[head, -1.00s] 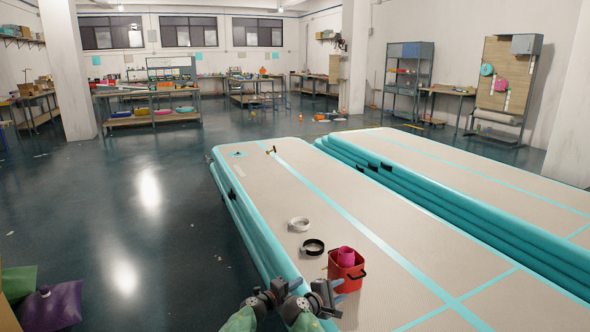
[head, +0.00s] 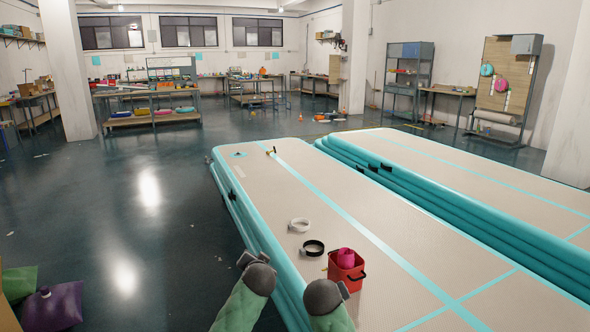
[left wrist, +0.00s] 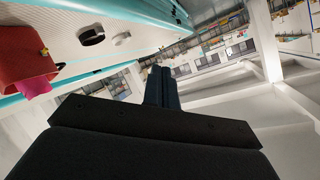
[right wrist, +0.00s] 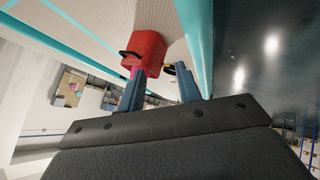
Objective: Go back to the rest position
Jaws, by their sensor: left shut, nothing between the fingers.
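In the head view my two green-sleeved forearms rise from the bottom edge beside and over the near end of a teal-edged inflatable track (head: 385,270). Their grippers are hidden there behind the wrists. In the left wrist view my left gripper (left wrist: 164,75) has its dark fingers together with nothing between them. In the right wrist view my right gripper (right wrist: 160,85) has its two blue-grey fingers apart. A red bucket (head: 345,273) with a pink roll (head: 346,257) in it stands on the track; the bucket also shows beyond the right fingers (right wrist: 143,48).
A white tape ring (head: 299,225) and a black ring (head: 313,247) lie on the track near the bucket. A second stack of tracks (head: 470,185) lies to the right. Purple (head: 54,305) and green bags lie at lower left.

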